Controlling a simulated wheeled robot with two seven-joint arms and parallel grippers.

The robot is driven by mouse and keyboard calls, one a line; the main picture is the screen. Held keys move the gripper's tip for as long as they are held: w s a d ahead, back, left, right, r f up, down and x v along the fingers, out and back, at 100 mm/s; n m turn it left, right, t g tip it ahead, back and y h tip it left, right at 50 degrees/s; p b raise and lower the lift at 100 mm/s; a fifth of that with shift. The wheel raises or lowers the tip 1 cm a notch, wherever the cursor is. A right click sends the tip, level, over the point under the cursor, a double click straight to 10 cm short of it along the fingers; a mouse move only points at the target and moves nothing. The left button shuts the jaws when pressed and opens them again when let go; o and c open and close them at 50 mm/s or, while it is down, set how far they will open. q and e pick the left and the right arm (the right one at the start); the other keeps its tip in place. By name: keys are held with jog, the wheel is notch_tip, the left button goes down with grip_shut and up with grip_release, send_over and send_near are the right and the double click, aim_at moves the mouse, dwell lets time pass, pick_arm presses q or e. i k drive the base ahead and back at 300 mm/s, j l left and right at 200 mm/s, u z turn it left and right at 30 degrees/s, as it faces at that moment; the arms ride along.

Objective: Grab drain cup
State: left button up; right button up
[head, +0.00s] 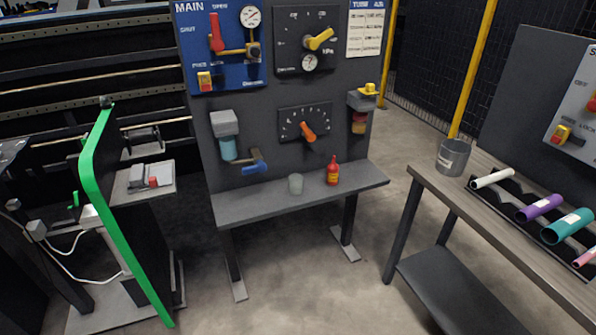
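A blue-handled valve (256,167) sticks out of the panel to the left of and above the cup. A grey unit with a teal bowl (228,148) hangs above that shelf at the left. Neither of my grippers shows in the head view.
A wooden-topped table (437,183) at the right holds a metal bucket (453,157) and a rack of coloured tubes (541,207). A green-edged frame (97,190) stands at the left. The concrete floor (300,290) before the shelf is clear.

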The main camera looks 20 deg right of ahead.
aim_at(296, 180)
jog(key=i+j+z, duration=0.25)
jog(key=i, duration=0.4)
jog(key=i+j+z, duration=0.2)
jog(key=i+j, duration=0.25)
jog(key=i, duration=0.2)
jog(key=i+j+z, duration=0.25)
jog(key=i+j, duration=0.25)
jog(key=i, duration=0.1)
